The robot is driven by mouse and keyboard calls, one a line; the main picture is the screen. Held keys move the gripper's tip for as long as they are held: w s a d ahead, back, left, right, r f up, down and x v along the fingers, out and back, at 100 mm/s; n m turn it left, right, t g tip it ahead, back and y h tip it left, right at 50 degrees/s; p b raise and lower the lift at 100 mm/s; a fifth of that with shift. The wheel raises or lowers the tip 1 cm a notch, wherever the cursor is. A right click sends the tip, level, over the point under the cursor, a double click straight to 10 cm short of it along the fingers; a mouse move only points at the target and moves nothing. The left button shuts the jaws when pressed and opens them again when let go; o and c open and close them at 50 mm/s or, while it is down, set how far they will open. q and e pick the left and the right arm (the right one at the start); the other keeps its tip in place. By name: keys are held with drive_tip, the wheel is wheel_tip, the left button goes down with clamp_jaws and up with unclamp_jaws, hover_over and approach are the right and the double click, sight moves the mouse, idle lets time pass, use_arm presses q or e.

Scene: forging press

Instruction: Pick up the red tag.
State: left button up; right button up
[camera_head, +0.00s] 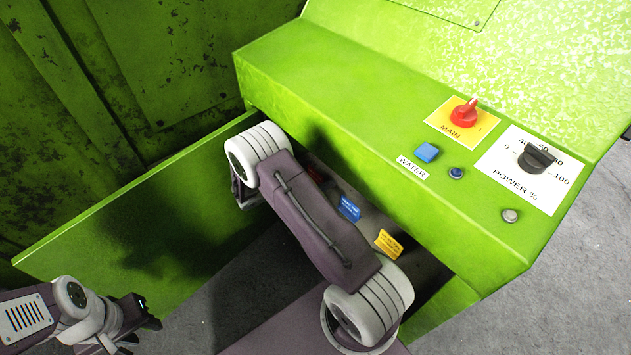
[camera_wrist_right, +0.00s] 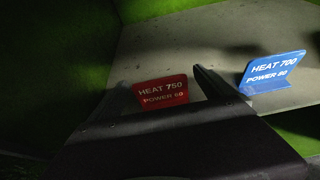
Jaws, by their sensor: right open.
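The red tag (camera_wrist_right: 163,91), lettered "HEAT 750 POWER 60", stands on a grey shelf surface in the right wrist view. In the head view only a sliver of the red tag (camera_head: 316,175) shows beside my right arm. My right gripper (camera_wrist_right: 161,80) is open, its two dark fingers to the left and right of the red tag in the picture. Its lower part is covered by the gripper body, and I cannot tell whether a finger touches it. My left gripper (camera_head: 143,312) is at the lower left of the head view, far from the tags; its jaws are unclear.
A blue tag (camera_head: 349,208), "HEAT 700" in the wrist view (camera_wrist_right: 272,71), and a yellow tag (camera_head: 389,243) stand in the same open green drawer.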

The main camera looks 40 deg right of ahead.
drive_tip(key=c, duration=1.4)
drive_tip(key=shift+r+p, duration=0.45)
drive_tip(key=shift+r, duration=0.1)
drive_tip(key=r+p, duration=0.3)
drive_tip(key=shift+s+a, duration=0.2)
drive_tip(key=shift+a, duration=0.1)
drive_tip(key=shift+s+a+f+p, duration=0.1)
drive_tip(key=shift+s+a+p, duration=0.95)
drive_tip(key=shift+s+a, duration=0.95)
drive_tip(key=shift+s+a+f+p, duration=0.1)
drive_tip(key=shift+s+a+p, duration=1.15)
drive_tip(key=shift+a, duration=1.4)
drive_tip(key=shift+s+a+f+p, duration=0.1)
drive_tip(key=shift+s+a+p, duration=0.75)
drive_tip(key=shift+s+a, duration=1.25)
